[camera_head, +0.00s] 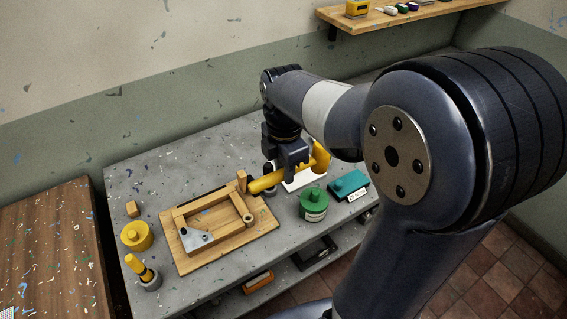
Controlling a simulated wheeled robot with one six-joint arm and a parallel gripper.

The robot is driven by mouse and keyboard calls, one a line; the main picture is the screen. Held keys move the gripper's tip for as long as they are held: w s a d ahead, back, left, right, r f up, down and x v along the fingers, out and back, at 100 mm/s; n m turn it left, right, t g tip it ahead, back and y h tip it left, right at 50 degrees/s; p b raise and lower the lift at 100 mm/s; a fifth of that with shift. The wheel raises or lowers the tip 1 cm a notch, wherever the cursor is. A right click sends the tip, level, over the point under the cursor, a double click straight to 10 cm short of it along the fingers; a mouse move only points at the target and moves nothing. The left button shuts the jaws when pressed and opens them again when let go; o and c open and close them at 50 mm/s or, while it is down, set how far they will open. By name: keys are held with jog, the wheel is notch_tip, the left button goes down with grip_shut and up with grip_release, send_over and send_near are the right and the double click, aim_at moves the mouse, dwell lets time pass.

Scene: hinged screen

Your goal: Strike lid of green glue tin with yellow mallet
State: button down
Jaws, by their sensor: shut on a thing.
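My gripper (284,170) is shut on the yellow mallet (263,183), with the handle running across the jaws. The green glue tin (313,206) stands upright on the grey bench, with a knobbed green lid (315,193) and a pale label.
A wooden frame on a board (222,221) lies left of the tin. A teal block-like item (348,185) is to the tin's right, and a white item (303,180) behind it.

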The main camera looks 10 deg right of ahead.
jog(key=shift+f+b, duration=1.3)
jog(key=shift+f, duration=0.75)
jog(key=shift+f, duration=0.15)
jog(key=shift+f, duration=0.1)
notch_tip(320, 180, down, 5)
jog(key=shift+y, duration=0.5)
jog(key=r+p, duration=0.4)
jog(key=r, duration=0.1)
jog(key=shift+d+r, duration=0.2)
jog(key=shift+r, duration=0.05)
